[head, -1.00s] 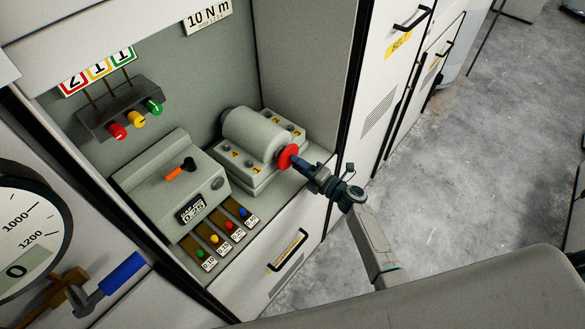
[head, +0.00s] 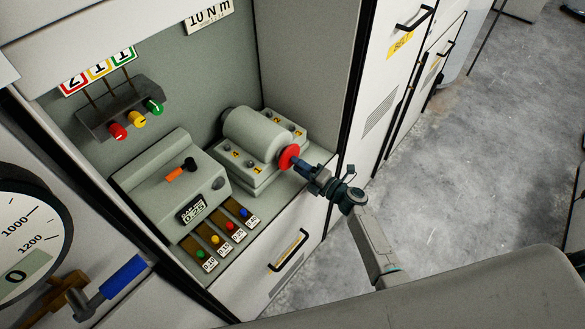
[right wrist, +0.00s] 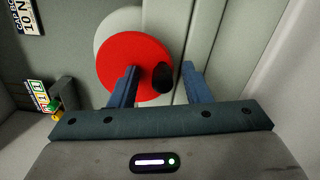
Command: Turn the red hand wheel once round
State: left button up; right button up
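The red hand wheel (head: 289,156) is on the end of the grey cylindrical housing in the open cabinet bay. In the right wrist view it is a flat red disc (right wrist: 135,68) with a dark knob (right wrist: 162,77) standing out near its right edge. My right gripper (head: 298,164) is at the wheel's face. In the right wrist view its two blue fingers (right wrist: 160,86) are apart, with the knob between them and a visible gap on each side. The left finger overlaps the disc in the picture; contact cannot be told. My left gripper is not in view.
A grey box with an orange-handled lever (head: 180,171) stands left of the housing (head: 252,134). Several coloured knobs line the bay's front. A dial gauge (head: 30,215) and a blue-handled valve (head: 122,272) are at lower left. Open floor (head: 450,180) lies to the right.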

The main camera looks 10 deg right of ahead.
jog(key=shift+s+d+f, duration=0.2)
jog(key=shift+s+d, duration=0.1)
jog(key=shift+s, duration=0.1)
jog(key=shift+v, duration=2.7)
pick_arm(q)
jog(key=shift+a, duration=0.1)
pick_arm(e)
jog(key=s+d+n+b, duration=0.2)
jog(key=n+b, duration=1.1)
jog(key=n, duration=0.4)
jog(key=s+d+n+b, duration=0.1)
jog(key=n+b, duration=1.2)
jog(key=n, duration=0.4)
jog(key=x, duration=1)
jog(key=shift+w+a+r+p, duration=0.1)
jog(key=shift+w+a+p, duration=0.15)
jog(key=shift+p, duration=0.15)
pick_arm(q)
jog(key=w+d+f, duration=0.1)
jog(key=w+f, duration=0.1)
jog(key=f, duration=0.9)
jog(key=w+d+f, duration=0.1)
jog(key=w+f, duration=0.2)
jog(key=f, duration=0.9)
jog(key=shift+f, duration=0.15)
pick_arm(e)
jog(key=shift+r, duration=0.1)
